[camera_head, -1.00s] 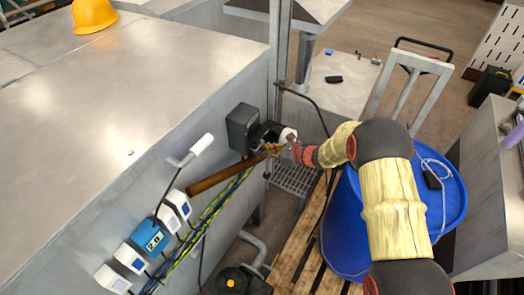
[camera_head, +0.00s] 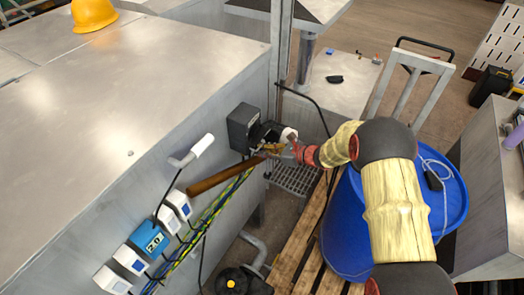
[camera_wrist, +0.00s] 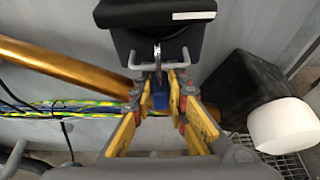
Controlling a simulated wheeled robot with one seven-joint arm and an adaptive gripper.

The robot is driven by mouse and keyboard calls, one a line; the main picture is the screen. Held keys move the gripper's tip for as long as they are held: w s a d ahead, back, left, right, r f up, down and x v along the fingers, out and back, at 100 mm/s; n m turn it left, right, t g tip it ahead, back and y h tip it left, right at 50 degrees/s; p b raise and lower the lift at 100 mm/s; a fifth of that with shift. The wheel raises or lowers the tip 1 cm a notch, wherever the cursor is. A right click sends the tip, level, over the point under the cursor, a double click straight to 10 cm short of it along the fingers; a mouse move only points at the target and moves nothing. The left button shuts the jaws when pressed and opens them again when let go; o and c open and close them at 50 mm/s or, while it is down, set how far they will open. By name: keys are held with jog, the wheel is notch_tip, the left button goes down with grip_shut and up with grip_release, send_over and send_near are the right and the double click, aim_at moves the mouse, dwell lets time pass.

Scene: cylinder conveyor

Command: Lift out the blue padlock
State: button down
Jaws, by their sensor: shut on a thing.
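The blue padlock (camera_wrist: 160,98) is in the wrist view, at the middle, below a black box (camera_wrist: 155,35). Its metal shackle (camera_wrist: 157,55) rises above it toward the black box; whether it passes through a hole cannot be told. My gripper (camera_wrist: 160,92) has yellow fingers on both sides of the padlock and is shut on it. In the head view my gripper (camera_head: 272,148) is beside the machine's side wall, and the padlock is too small to make out there.
A copper-coloured pipe (camera_wrist: 65,65) and yellow-green cables (camera_wrist: 80,108) run left of the gripper. A dark block with a white cylinder (camera_wrist: 285,125) is close on the right. A blue barrel (camera_head: 350,235) stands under my arm. A metal grate (camera_head: 293,178) lies below.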

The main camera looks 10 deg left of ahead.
aim_at(265, 150)
jog(key=shift+w+d+r, duration=0.2)
jog(key=shift+w+r, duration=0.05)
jog(key=shift+r, duration=0.2)
jog(key=shift+w+d+r, duration=0.2)
jog(key=shift+r, duration=0.25)
jog(key=s+d, duration=0.1)
jog(key=s+d+r, duration=0.1)
jog(key=d, duration=0.1)
jog(key=shift+s+d, duration=0.15)
jog(key=shift+s, duration=0.1)
jog(key=shift+w+a+f, duration=0.35)
jog(key=shift+a+f, duration=0.05)
jog(key=shift+f, duration=0.1)
jog(key=shift+w+d+f+b, duration=0.1)
jog(key=shift+w+f+b, duration=0.15)
jog(key=shift+b, duration=0.05)
jog(key=shift+s+d+r, duration=0.1)
jog(key=shift+s+d, duration=0.3)
jog(key=shift+d, duration=0.3)
jog(key=shift+s+d, duration=0.4)
jog(key=shift+d, duration=0.3)
